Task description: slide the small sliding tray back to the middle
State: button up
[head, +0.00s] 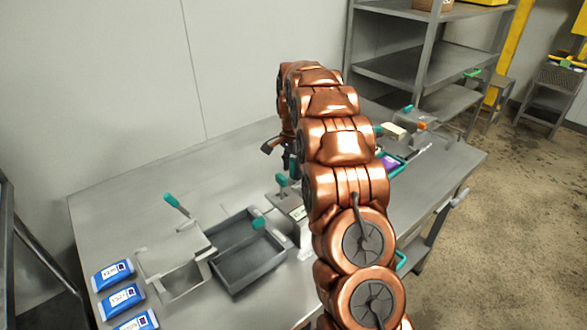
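My copper-coloured arm crosses the middle of the head view and hides part of the table. Dark parts of my gripper (271,147) show beside the far end of the arm, above the table; its fingers are too small and covered to tell open from shut. I cannot tell for sure which thing is the small sliding tray. A dark grey open tray (248,262) sits left of my arm, with a teal handle at its right side. A light grey open holder (172,280) stands against its left side, with a teal-tipped lever. A small plate with teal handles (288,200) is partly behind my arm.
Several blue-and-white packs (113,274) lie at the table's left front. Right of my arm are a purple item (391,163) and small teal-handled fixtures, partly hidden. The metal table (130,198) is clear at the back left. A grey shelf rack (395,65) stands behind.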

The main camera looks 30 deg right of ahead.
jog(key=shift+r, duration=0.1)
notch_tip(320, 180, up, 11)
jog(key=shift+r, duration=0.45)
dwell(0.4)
jog(key=shift+s, duration=0.1)
dwell(0.4)
jog(key=s+a+r+n+p, duration=0.1)
jog(key=s+a+r+n, duration=0.15)
jog(key=s+a, duration=0.3)
jog(key=s+a+r+n+g+p, duration=0.1)
jog(key=s+a+r+n, duration=0.15)
jog(key=s+a, duration=0.35)
jog(key=s+a+r+n+p, duration=0.1)
jog(key=s+a+r+n, duration=0.2)
jog(key=s, duration=0.5)
jog(key=s+a+f+n+p, duration=0.1)
jog(key=s+a+f+n, duration=0.1)
jog(key=s, duration=0.6)
jog(key=s+a+f+n+p, duration=0.1)
jog(key=s+a+f+n, duration=0.1)
jog(key=s, duration=0.6)
jog(key=s+a+f+n+p, duration=0.1)
jog(key=s+a+f+n, duration=0.1)
jog(key=s, duration=0.6)
jog(key=shift+s+a+n+g, duration=0.2)
jog(key=shift+a+n+g, duration=0.2)
jog(key=shift+a+n, duration=0.55)
jog(key=shift+d, duration=0.15)
